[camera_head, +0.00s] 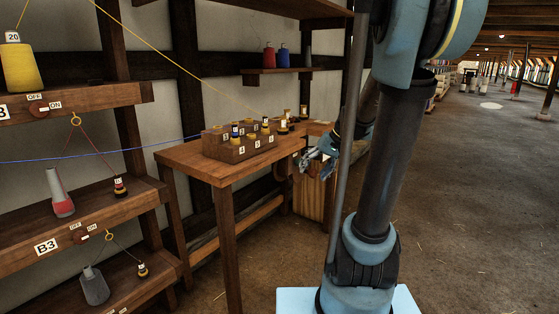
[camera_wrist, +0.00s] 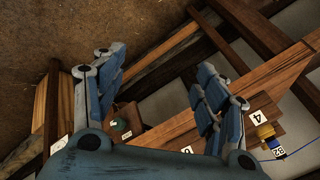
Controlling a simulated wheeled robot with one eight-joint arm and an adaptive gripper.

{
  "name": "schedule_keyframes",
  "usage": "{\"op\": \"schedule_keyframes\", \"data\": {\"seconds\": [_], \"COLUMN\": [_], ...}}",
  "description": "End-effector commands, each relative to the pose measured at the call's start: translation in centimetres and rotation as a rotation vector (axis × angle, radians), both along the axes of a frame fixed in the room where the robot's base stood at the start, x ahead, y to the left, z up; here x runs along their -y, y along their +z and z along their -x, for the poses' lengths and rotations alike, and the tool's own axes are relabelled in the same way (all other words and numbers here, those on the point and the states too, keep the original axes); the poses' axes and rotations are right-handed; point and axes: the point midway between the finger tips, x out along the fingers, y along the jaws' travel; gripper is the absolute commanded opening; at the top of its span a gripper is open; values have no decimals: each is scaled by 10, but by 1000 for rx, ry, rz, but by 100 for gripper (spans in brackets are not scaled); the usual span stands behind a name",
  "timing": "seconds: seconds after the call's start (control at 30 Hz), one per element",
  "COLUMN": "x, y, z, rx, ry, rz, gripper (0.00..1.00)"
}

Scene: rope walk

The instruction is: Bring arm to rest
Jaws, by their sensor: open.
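My gripper (camera_head: 318,160) is at the right end of the wooden table (camera_head: 188,157), at about tabletop height, with my arm in front of it. In the wrist view its two blue fingers (camera_wrist: 157,62) are spread wide, with nothing held between them. Beyond the fingers are brown floor and wooden beams. The numbered wooden rack (camera_head: 228,152) stands on the table with several small bobbins. Part of the rack shows in the wrist view, with a yellow bobbin (camera_wrist: 265,131) beside a label 4.
Shelves at the left hold a yellow spool (camera_head: 18,66), a white-and-red spool (camera_head: 59,194) and a grey one (camera_head: 95,286). A yellow thread and a blue thread run across toward the table. A wall shelf (camera_head: 276,70) holds more spools. The floor at right (camera_head: 470,190) is open.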

Motion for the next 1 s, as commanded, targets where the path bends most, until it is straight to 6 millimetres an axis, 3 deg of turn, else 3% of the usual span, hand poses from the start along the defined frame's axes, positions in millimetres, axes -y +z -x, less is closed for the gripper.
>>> {"op": "schedule_keyframes", "data": {"seconds": [0.1, 0.5, 0.8, 1.0], "x": [1, 19, 40, 54], "y": [-5, -34, -67, -86], "z": [33, 132, 196, 225], "rx": [-19, -68, -89, -95], "ry": [-6, -42, -74, -92], "rz": [48, 216, 345, 412], "gripper": [66, 66, 66, 66]}}
